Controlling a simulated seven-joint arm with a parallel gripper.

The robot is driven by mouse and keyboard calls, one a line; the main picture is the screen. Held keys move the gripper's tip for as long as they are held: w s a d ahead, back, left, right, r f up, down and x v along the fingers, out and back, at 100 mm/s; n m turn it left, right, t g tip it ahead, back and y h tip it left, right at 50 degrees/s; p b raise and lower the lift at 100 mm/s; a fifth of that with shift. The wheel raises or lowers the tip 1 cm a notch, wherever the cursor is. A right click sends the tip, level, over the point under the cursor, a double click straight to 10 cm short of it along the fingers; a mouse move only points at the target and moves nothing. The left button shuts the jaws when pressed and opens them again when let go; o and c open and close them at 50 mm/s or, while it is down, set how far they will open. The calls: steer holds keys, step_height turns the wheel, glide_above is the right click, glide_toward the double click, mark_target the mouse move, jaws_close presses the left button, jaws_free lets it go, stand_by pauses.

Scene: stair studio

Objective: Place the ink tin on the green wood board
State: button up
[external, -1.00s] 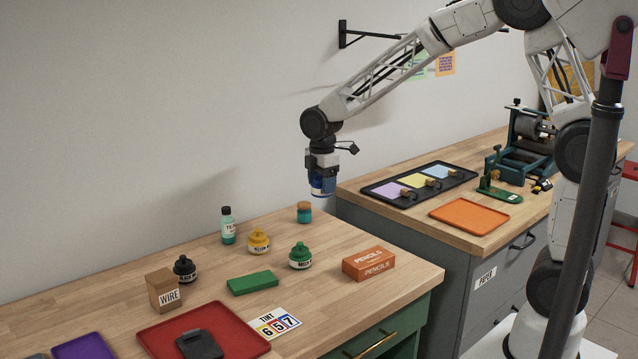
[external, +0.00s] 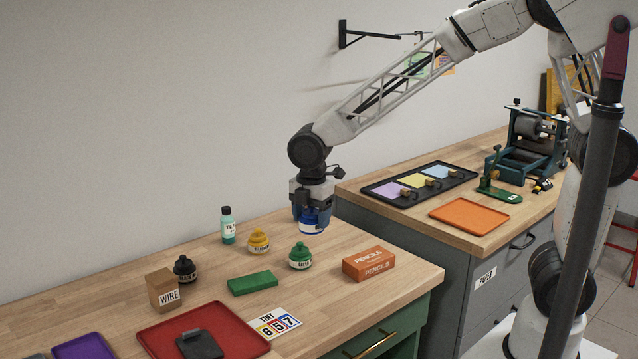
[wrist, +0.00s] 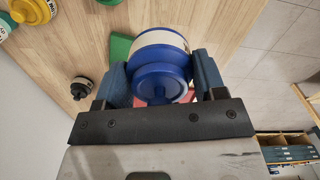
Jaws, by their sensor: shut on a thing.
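My gripper (external: 312,208) is shut on the ink tin (external: 314,226), a round blue pot with a pale label band. The tin is low over the back right part of the wooden bench; I cannot tell if a gap remains beneath it. In the wrist view the tin (wrist: 160,65) sits between both fingers, its blue lid toward the camera. The green wood board (external: 252,283) is a flat green block lying on the bench, left of and nearer than my gripper. A green patch, probably the board, partly shows behind the tin in the wrist view (wrist: 120,46).
Yellow (external: 259,241), green (external: 301,256) and black (external: 184,268) ink bottles and a teal bottle (external: 228,226) stand around the board. An orange pencil box (external: 368,263), a wire box (external: 163,289), a tint card (external: 275,323) and a red tray (external: 160,335) lie nearby.

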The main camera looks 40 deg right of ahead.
steer(key=s+a+n, duration=0.1)
steer(key=s+a, duration=0.2)
steer(key=s, duration=0.1)
step_height(320, 180, down, 8)
steer(key=shift+s, duration=0.2)
steer(key=shift+w+a, duration=0.1)
steer(key=shift+a, duration=0.05)
glide_above(252, 280)
steer(key=shift+f, duration=0.75)
stand_by(0.4)
steer(key=shift+f, duration=1.7)
steer(key=shift+f, duration=0.1)
